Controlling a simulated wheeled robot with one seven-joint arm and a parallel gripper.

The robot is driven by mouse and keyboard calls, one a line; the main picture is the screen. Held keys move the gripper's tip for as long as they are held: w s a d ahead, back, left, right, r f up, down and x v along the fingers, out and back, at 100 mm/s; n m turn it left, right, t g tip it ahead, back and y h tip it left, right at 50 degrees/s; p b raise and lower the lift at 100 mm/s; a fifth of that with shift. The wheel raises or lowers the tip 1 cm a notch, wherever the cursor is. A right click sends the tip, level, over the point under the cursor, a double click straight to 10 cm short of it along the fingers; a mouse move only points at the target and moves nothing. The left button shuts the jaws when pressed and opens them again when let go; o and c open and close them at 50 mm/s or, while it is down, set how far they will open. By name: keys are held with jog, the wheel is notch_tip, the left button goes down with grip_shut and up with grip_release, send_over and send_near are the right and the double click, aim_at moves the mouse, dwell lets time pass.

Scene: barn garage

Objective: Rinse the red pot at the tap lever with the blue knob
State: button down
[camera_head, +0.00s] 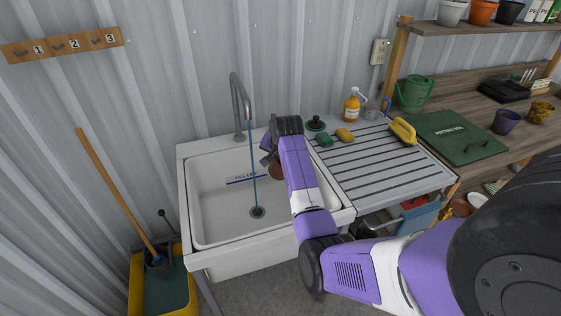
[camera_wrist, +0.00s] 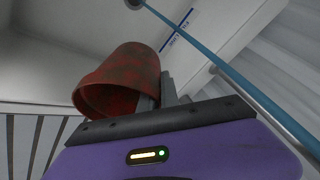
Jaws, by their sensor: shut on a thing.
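The red pot (camera_wrist: 118,82) is between the fingers of my gripper (camera_wrist: 168,93) in the wrist view, its side reddish with dark stains. My gripper is shut on its wall. In the head view the pot (camera_head: 277,172) shows partly beside my wrist, over the right part of the white sink (camera_head: 215,195). A blue stream of water (camera_head: 253,165) runs from the curved tap (camera_head: 238,95) to the drain. The stream also shows in the wrist view (camera_wrist: 230,72), apart from the pot. I cannot make out a lever with a blue knob; my arm may hide it.
A yellow mop bucket (camera_head: 140,285) stands left of the sink.

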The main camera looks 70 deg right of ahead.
jog(key=w+f+b, duration=0.1)
jog(key=w+b, duration=0.4)
jog(key=w, duration=0.3)
jog(key=shift+w+d+f, duration=0.25)
jog(key=shift+d+f, duration=0.1)
jog(key=shift+d, duration=0.05)
jog(key=shift+d+b, duration=0.15)
jog(key=shift+b, duration=0.15)
dwell(0.3)
jog(key=shift+d, duration=0.45)
jog(key=shift+a, duration=0.2)
jog(key=shift+a+p, duration=0.4)
jog(key=shift+p, duration=0.1)
